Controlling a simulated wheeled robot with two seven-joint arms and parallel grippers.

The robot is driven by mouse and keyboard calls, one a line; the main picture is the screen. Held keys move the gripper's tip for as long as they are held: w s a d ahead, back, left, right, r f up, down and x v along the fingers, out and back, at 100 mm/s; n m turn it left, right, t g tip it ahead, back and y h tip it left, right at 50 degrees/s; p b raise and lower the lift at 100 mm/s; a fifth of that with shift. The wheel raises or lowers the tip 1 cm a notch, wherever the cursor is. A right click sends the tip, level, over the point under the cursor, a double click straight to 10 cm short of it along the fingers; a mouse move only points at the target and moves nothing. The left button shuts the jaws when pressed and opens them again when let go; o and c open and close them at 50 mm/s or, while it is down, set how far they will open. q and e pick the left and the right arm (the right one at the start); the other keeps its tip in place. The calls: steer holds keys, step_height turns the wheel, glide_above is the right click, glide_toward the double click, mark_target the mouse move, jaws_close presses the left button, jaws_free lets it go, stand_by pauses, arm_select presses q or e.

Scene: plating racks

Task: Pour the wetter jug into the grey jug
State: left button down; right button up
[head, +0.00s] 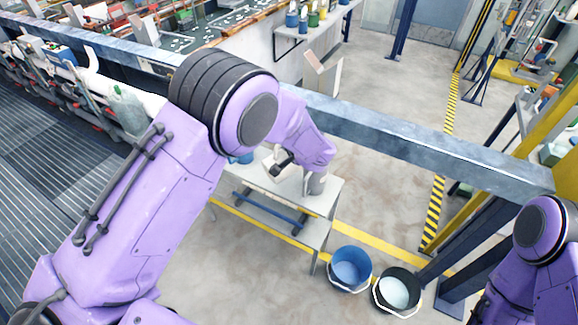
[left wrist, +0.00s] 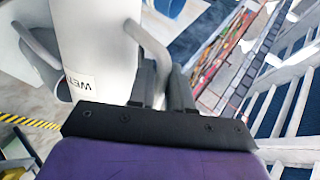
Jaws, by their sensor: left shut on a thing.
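The wetter jug (left wrist: 98,45) is white with a label reading "WET", upside down in the left wrist view. My left gripper (left wrist: 160,78) is shut on its handle (left wrist: 152,45). In the head view, my left gripper (head: 284,160) is above the small bench, with a pale part of the wetter jug (head: 271,167) beside it, mostly hidden by my arm. A grey vessel, seemingly the grey jug (head: 316,184), stands on the bench just below my left wrist. Its opening is hidden. My right gripper is out of view.
The small bench (head: 328,195) has a lower shelf. A blue object (head: 243,158) sits at its left, partly hidden. A blue bucket (head: 350,270) and a black bucket (head: 398,290) with pale contents stand on the floor. A steel beam (head: 430,145) runs behind the bench.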

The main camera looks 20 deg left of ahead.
arm_select(q)
steer(key=shift+w+r, duration=0.1)
steer(key=shift+w+d+r+m+g+y, duration=0.3)
steer(key=shift+w+d+r+m+g, duration=0.2)
steer(key=shift+w+d+r+g, duration=0.25)
steer(key=shift+a+t, duration=0.15)
steer(key=shift+t, duration=0.1)
stand_by(0.6)
steer(key=shift+s+a+f+n+b, duration=0.35)
steer(key=shift+s+f+b, duration=0.2)
steer(key=shift+f, duration=0.15)
steer(key=shift+s+a+f+n+t+h+b, duration=0.3)
steer(key=shift+s+a+f+t+b, duration=0.15)
steer(key=shift+b, duration=0.25)
steer(key=shift+s+a+f+n+t+h+b, duration=0.25)
steer(key=shift+s+f+t+b, duration=0.15)
steer(key=shift+f+b, duration=0.25)
steer(key=shift+s+r, duration=0.1)
